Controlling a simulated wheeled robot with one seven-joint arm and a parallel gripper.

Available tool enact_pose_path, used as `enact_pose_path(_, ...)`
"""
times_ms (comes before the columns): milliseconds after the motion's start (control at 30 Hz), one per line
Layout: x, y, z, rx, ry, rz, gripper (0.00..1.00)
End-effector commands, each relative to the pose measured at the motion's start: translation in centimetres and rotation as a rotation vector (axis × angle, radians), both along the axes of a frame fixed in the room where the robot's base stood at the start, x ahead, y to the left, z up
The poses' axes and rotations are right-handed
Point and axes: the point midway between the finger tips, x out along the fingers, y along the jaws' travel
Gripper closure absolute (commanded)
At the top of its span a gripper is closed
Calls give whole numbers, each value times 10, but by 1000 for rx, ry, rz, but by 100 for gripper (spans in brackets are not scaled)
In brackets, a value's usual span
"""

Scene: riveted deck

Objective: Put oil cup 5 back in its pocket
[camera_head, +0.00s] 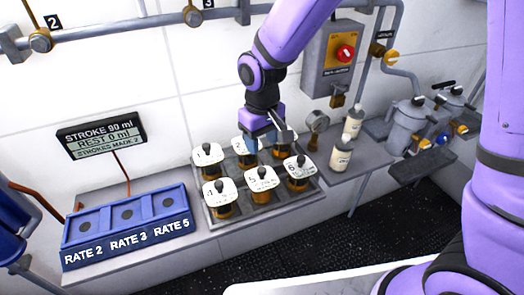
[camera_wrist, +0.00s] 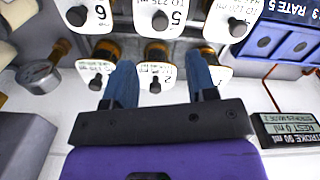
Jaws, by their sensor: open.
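Oil cup 5 (camera_head: 262,182) is an amber cup with a white numbered top and dark knob. It stands upright in the front middle place of the grey tray (camera_head: 268,208). It also shows at the top middle of the wrist view (camera_wrist: 158,16). My gripper (camera_head: 273,138) is open at the back row, behind cup 5, with nothing held. In the wrist view its blue fingers (camera_wrist: 161,80) are spread on either side of the cup labelled 2 (camera_wrist: 155,78). I cannot tell whether they touch it. Cup 5 is apart from the fingers.
Several other numbered cups, including cup 6 (camera_head: 298,174), fill the tray closely. A blue block (camera_head: 130,235) marked RATE 2, RATE 3, RATE 5 has three dark recesses without cups. A display (camera_head: 101,136) reads REST 0 ml. White bottles (camera_head: 341,156) and a gauge (camera_head: 317,122) stand right.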

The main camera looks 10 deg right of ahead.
Motion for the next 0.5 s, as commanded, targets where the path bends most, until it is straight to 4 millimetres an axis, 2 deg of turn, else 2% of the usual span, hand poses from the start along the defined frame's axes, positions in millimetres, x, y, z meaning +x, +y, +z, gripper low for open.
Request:
enact_pose_path(333, 0, -2, 9, 1, -3, -3, 48)
enact_pose_path(433, 0, -11, 21, 5, -18, -20, 48)
enact_pose_path(500, 0, -24, 37, 12, -39, -42, 48)
